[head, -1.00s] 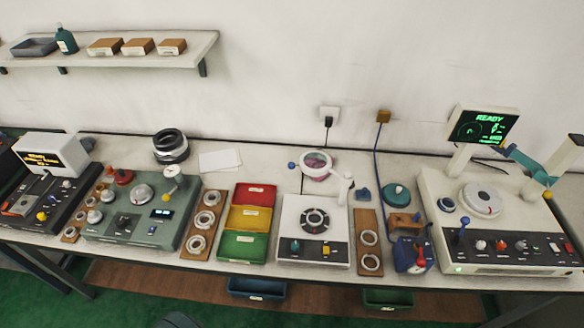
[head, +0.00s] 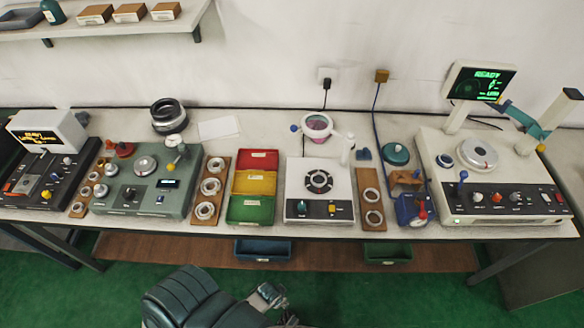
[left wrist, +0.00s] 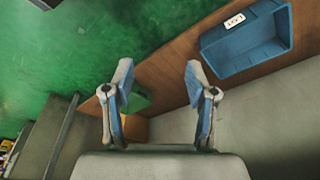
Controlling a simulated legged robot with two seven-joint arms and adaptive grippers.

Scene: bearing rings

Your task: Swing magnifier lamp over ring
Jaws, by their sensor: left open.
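The magnifier lamp (head: 317,125) is a white ring with a pinkish lens and a blue knob (head: 294,128) on its left side. Its arm joins a white post (head: 347,150) at the back right of the white inspection machine (head: 295,205). The lens hangs behind the machine's dark round plate (head: 319,181), not over it. I cannot tell whether a bearing ring lies on that plate. My left gripper (head: 272,298) is low in front of the table, well short of the lamp. In the left wrist view it is open and empty (left wrist: 158,85). My right gripper is out of view.
Red, yellow and green bins (head: 252,210) stand left of the machine. Wooden racks with metal rings stand left (head: 220,163) and right (head: 363,178). A blue bin (left wrist: 212,62) lies below the table edge, near my left gripper. A blue cable (head: 376,115) hangs at the right.

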